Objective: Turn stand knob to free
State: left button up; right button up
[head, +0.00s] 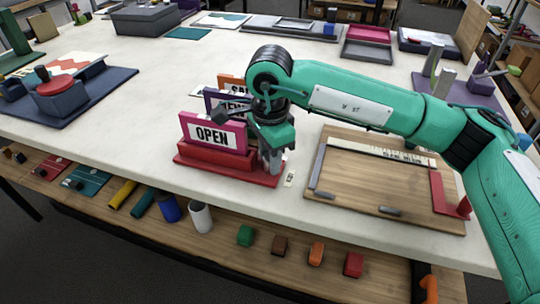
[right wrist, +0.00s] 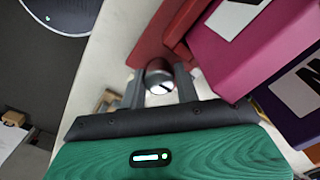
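The red sign stand (head: 230,170) sits near the table's front edge and holds several upright signs, with a pink-framed OPEN sign (head: 212,133) in front. My right gripper (head: 272,162) points down at the stand's right end and hides the knob in the head view. In the right wrist view, the stand knob (right wrist: 160,78) is round and grey with a bright face and a dark mark. It fills the gap between the two fingers of my right gripper (right wrist: 160,88), which look closed around its sides. My left gripper is in neither view.
A small white label (head: 289,179) lies beside the stand. A wooden board (head: 375,190) with a ruler and red part lies to the right. A blue board (head: 60,105) is at the left. A lower shelf (head: 200,240) holds small coloured pieces.

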jog(key=shift+o, duration=0.3)
jog(key=shift+r, duration=0.1)
notch_tip(320, 180, up, 14)
dwell(0.4)
